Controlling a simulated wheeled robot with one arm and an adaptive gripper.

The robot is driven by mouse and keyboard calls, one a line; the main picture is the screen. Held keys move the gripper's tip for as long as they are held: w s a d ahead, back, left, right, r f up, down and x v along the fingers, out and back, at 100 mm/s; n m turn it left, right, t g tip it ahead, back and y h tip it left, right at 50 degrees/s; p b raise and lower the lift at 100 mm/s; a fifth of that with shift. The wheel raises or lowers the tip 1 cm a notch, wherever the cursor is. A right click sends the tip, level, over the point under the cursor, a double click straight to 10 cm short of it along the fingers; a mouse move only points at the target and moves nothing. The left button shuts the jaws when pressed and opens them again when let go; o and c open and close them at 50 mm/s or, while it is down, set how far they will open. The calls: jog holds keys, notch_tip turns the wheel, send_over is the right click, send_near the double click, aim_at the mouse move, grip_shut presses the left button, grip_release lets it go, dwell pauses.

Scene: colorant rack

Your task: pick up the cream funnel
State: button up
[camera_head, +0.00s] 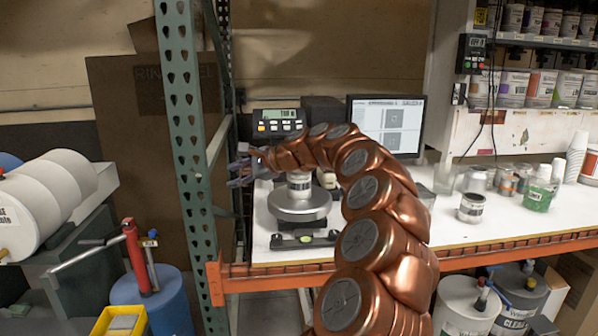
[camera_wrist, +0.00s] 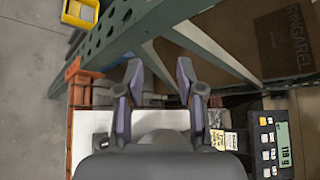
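I cannot make out a cream funnel for certain in either view. My gripper (camera_head: 243,166) is at the left end of the bench in the head view, beside the green rack post and left of the scale. In the wrist view my gripper (camera_wrist: 161,72) has its two fingers wide apart, with nothing held between them. A pale rounded shape (camera_wrist: 166,137) shows low between the fingers, mostly hidden by the gripper body; I cannot tell what it is. A white can (camera_head: 299,184) stands on the round scale pan (camera_head: 300,209).
The green perforated post (camera_head: 187,150) stands close to my gripper and also crosses the wrist view (camera_wrist: 130,30). The scale display (camera_head: 279,123) and a monitor (camera_head: 388,125) are behind. Several cans and a green tub (camera_head: 538,198) stand to the right.

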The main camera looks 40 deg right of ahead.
jog(key=s+d+f+m+t+h, duration=0.1)
jog(key=s+d+m+h, duration=0.2)
jog(key=d, duration=0.9)
jog(key=s+d+f+m+t+h, duration=0.15)
jog(key=d+m, duration=0.35)
jog(key=d, duration=0.6)
jog(key=shift+h, duration=0.35)
jog(key=shift+p+x, duration=0.9)
jog(key=shift+x, duration=3.3)
grip_shut()
